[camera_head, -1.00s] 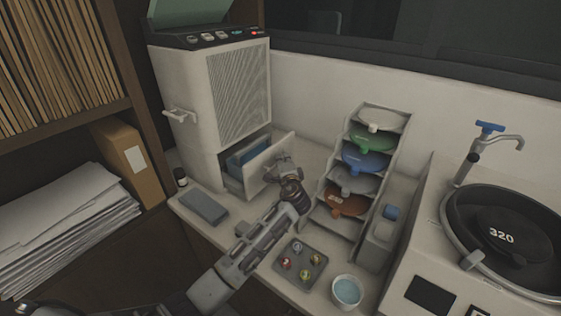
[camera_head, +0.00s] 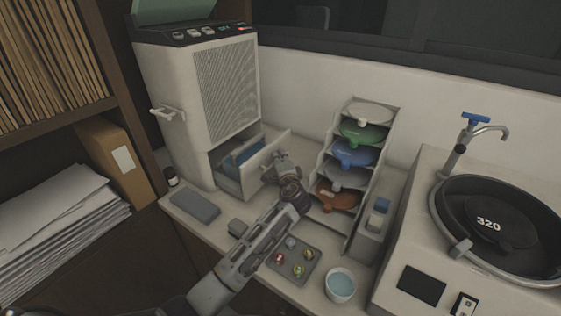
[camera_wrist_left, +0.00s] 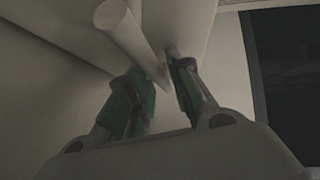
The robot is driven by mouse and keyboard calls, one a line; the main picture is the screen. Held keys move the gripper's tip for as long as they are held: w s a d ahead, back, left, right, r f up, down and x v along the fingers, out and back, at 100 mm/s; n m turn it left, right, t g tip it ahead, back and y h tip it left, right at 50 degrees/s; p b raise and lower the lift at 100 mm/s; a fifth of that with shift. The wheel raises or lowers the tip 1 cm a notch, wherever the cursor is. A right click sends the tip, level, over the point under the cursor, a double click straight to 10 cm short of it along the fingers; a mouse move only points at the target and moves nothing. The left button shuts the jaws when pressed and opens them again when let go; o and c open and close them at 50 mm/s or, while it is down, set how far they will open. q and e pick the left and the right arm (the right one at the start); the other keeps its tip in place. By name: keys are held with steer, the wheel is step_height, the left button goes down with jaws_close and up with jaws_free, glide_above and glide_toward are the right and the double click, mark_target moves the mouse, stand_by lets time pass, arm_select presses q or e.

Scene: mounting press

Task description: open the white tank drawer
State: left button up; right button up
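The white tank drawer (camera_head: 258,168) sticks out of the lower front of the tall white tank unit (camera_head: 190,110). It stands part open, with blue contents (camera_head: 243,155) showing inside. My left gripper (camera_head: 279,168) is at the drawer's front face. In the left wrist view, a pale round bar handle (camera_wrist_left: 128,35) runs down between the two fingers of my left gripper (camera_wrist_left: 160,85), which appear closed around it. The far end of the bar's contact is partly hidden by the fingers. My right gripper is not in view.
A tiered rack of coloured discs (camera_head: 352,160) stands right of the drawer. A small tray of coloured pieces (camera_head: 296,270) and a cup (camera_head: 340,285) lie near the front edge. A grey flat block (camera_head: 195,206) lies left. A grinder basin (camera_head: 500,230) is at right.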

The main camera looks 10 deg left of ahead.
arm_select(q)
steer(key=v, duration=1.2)
steer(key=shift+w+d, duration=0.1)
stand_by(0.4)
